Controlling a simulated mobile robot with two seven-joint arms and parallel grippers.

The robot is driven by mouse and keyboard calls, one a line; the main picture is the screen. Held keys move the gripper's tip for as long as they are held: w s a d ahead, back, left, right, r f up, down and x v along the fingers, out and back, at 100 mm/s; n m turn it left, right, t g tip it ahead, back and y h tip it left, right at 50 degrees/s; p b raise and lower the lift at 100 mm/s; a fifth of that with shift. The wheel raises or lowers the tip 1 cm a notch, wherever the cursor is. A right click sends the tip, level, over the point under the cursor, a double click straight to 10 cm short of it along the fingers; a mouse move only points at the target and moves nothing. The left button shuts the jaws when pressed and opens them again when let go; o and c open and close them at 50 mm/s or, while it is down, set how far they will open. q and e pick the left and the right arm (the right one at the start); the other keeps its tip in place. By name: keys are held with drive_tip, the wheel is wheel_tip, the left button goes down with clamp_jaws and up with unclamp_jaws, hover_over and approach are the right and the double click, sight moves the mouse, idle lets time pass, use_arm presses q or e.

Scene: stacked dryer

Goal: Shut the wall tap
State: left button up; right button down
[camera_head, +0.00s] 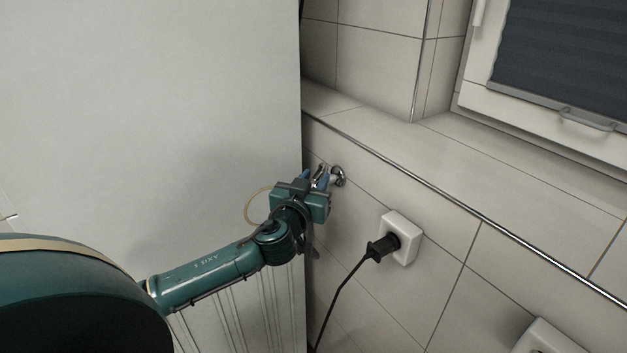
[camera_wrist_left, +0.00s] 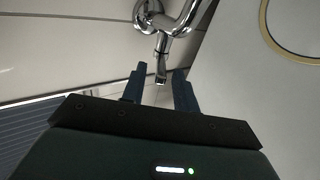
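The wall tap (camera_head: 338,175) is a small chrome fitting on the tiled wall, just right of the large white appliance panel. In the left wrist view the chrome tap (camera_wrist_left: 163,22) shows close up, with its slim lever (camera_wrist_left: 161,72) pointing down between my fingers. My left gripper (camera_head: 322,178) is at the tap. In the left wrist view the two blue fingers of the left gripper (camera_wrist_left: 162,88) stand apart, one on each side of the lever end, with gaps visible. The head view partly hides the tap behind the gripper. My right gripper is not in view.
The white appliance panel (camera_head: 150,110) fills the left side, close to my left arm. A socket (camera_head: 402,238) with a black plug and cable sits right of the tap. A tiled ledge (camera_head: 480,180) with a metal edge runs above, below a window (camera_head: 560,60).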

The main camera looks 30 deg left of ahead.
use_arm(q)
clamp_jaws()
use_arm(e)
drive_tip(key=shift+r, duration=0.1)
